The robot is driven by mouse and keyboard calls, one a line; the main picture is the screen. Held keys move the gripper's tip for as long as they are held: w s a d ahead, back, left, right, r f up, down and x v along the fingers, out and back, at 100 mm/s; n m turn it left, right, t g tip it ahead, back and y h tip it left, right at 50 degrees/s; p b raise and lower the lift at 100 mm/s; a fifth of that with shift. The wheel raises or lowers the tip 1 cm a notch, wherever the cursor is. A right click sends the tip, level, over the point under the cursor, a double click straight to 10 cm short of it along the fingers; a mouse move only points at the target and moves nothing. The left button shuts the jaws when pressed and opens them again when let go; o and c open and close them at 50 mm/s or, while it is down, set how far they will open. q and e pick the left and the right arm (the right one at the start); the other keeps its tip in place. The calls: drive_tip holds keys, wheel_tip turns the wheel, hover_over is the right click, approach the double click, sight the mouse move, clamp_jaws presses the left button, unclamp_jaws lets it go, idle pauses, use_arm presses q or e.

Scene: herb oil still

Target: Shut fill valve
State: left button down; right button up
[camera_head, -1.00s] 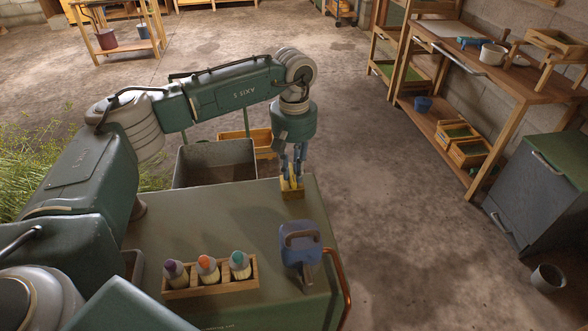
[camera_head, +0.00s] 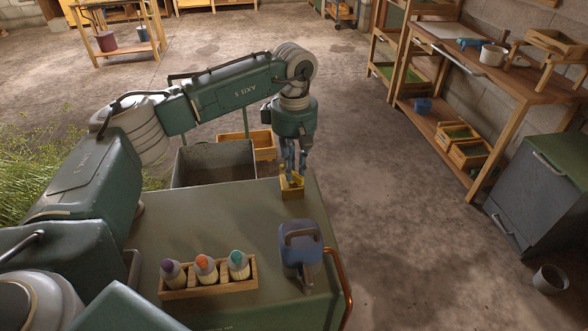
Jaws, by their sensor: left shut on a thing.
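No fill valve can be made out in the head view. My right gripper is not in view.
A wooden rack (camera_head: 208,288) with 3 capped bottles and a blue jug (camera_head: 299,248) stand on the near deck. A grey bin (camera_head: 215,163) lies beyond it. A workbench (camera_head: 500,62) and grey cabinet (camera_head: 545,190) stand at right. The floor between is clear.

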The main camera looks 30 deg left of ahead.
use_arm(q)
drive_tip(key=n, duration=0.5)
drive_tip(key=shift+w+a+n, duration=0.1)
drive_tip(key=shift+w+n, duration=0.05)
drive_tip(key=shift+n, duration=0.25)
drive_tip(key=n, duration=0.5)
drive_tip(key=shift+w+a+r, duration=0.1)
drive_tip(key=shift+a, duration=0.05)
drive_tip(key=c, duration=1.6)
unclamp_jaws()
wheel_tip(320, 180, up, 12)
